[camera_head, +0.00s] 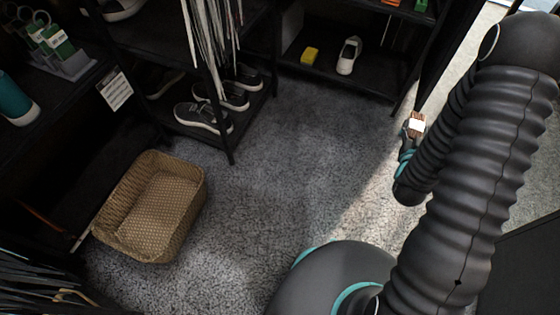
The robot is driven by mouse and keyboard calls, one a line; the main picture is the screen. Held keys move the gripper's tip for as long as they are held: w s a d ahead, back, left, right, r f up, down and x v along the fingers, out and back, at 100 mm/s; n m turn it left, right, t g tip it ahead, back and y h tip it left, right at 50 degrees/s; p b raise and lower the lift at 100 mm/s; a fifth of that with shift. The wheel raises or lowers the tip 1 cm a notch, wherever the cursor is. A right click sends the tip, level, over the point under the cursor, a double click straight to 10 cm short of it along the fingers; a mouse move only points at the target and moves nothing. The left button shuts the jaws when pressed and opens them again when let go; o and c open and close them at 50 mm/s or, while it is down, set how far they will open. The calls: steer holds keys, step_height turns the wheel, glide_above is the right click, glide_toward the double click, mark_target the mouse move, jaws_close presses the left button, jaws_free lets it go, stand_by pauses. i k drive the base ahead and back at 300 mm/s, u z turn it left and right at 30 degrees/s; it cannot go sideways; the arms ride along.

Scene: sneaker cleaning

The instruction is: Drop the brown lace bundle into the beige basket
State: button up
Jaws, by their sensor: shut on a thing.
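The beige basket (185,222) is a woven, open-topped basket standing on the carpet at the left. Its patterned inner bottom shows and looks empty. My gripper (412,130) is at the right, far from the basket and apart from it. It is shut on a small brown thing with a white band, which looks like the brown lace bundle (418,116). The fingers and much of the bundle are small and partly hidden, so the exact grip is hard to see.
A dark rack (228,140) with grey sneakers (202,117) stands behind the basket, with pale laces (212,40) hanging above. A low shelf holds a yellow block (310,55) and a white shoe (348,55). Dark strands lie at the lower left. The carpet (290,160) between is clear.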

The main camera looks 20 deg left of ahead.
mark_target(166, 209)
steer(key=i, duration=0.35)
steer(key=u, duration=2.35)
steer(key=i, duration=0.5)
steer(key=u, duration=0.05)
